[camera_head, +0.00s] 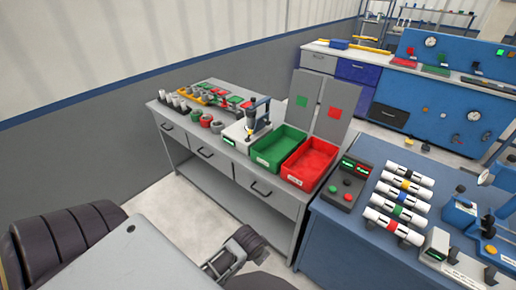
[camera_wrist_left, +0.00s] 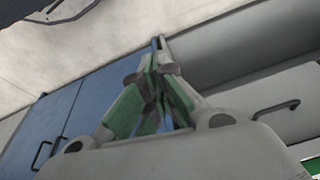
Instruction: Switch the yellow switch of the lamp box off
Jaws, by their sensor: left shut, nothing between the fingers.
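My left gripper (camera_wrist_left: 165,95) shows in the left wrist view with its green-padded fingers together and nothing visible between them. It is in front of blue and grey cabinet fronts, clear of any switch that I can see. My right gripper is not in view.
The grey bench (camera_head: 262,203) holds a green bin (camera_head: 279,147), a red bin (camera_head: 309,163) and several small parts. Striped pipes (camera_head: 400,205) lie on the blue bench (camera_head: 345,250) at right. A blue workstation with gauges stands behind. Floor is free between the benches and me.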

